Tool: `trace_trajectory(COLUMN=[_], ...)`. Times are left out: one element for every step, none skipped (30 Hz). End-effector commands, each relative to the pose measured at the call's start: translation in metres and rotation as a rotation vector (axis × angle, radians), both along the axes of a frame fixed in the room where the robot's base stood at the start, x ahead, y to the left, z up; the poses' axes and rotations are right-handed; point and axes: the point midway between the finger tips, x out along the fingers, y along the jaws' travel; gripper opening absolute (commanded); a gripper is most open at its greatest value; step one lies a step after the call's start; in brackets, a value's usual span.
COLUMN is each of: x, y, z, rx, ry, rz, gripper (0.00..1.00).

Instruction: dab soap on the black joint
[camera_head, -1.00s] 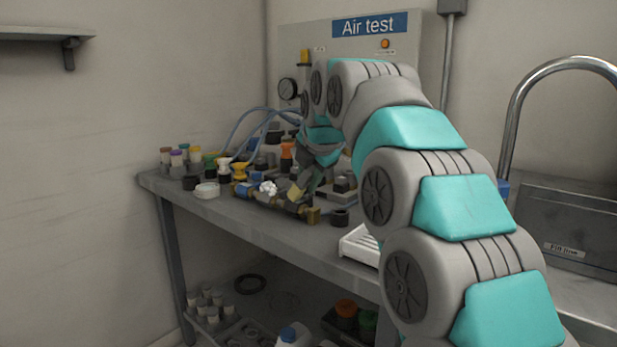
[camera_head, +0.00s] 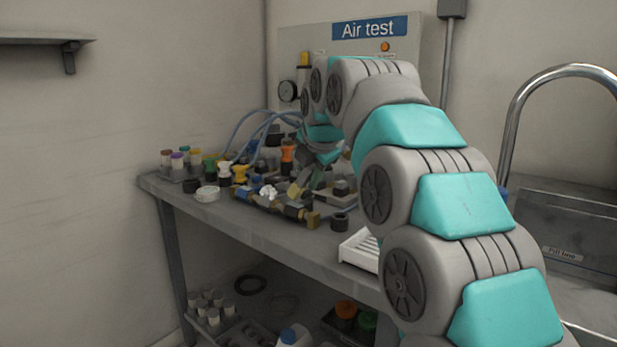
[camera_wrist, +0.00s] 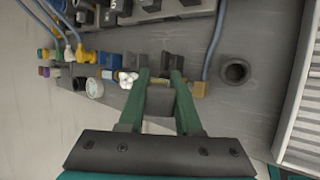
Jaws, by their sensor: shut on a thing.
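My gripper (camera_wrist: 160,75) points down over a pipe row of brass, blue and black fittings near the bench's front edge. Its two green fingers are shut on a small grey block (camera_wrist: 160,102); a yellowish end (camera_head: 294,190) shows below the fingers in the head view. White foam (camera_head: 268,192) sits on the row left of the fingers and also shows in the wrist view (camera_wrist: 127,78). The black joint (camera_head: 292,212) appears to be the dark section right of the foam, near the brass end. Fingers partly cover it in the wrist view; contact cannot be told.
A black ring (camera_head: 340,222) stands right of the row, and a white ribbed tray (camera_head: 360,250) further right. Capped bottles and a round white dish (camera_head: 207,194) are at left. Blue hoses (camera_head: 240,130) run behind, below the Air test panel (camera_head: 300,65).

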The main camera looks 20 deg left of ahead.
Motion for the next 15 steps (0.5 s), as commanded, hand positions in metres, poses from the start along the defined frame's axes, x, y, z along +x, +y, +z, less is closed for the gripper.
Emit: trace_trajectory(x=[0.000, 0.000, 0.000, 0.000, 0.000, 0.000, 0.000, 0.000, 0.000, 0.001, 0.001, 0.001, 0.001, 0.001, 0.001], y=[0.000, 0.000, 0.000, 0.000, 0.000, 0.000, 0.000, 0.000, 0.000, 0.000, 0.000, 0.000, 0.000, 0.000, 0.000], z=[0.008, 0.010, 0.013, 0.015, 0.017, 0.020, 0.023, 0.025, 0.028, 0.030, 0.032, 0.035, 0.037, 0.039, 0.042], rx=[0.000, 0.000, 0.000, 0.001, 0.001, 0.001, 0.002, 0.002, 0.003, 0.002, 0.002, 0.002, 0.002, 0.003, 0.003], ry=[-0.001, -0.001, -0.001, -0.002, -0.002, -0.002, -0.002, -0.002, -0.002, -0.003, -0.003, -0.003, -0.004, -0.004, -0.005], rz=[0.000, 0.000, 0.000, 0.000, 0.000, 0.000, -0.001, -0.001, 0.000, -0.001, -0.001, 0.000, 0.000, -0.001, -0.001], gripper=[0.00, 0.00, 0.00, 0.00, 0.00, 0.00, 0.00, 0.00, 0.00, 0.00, 0.00, 0.00, 0.00, 0.00, 0.00])
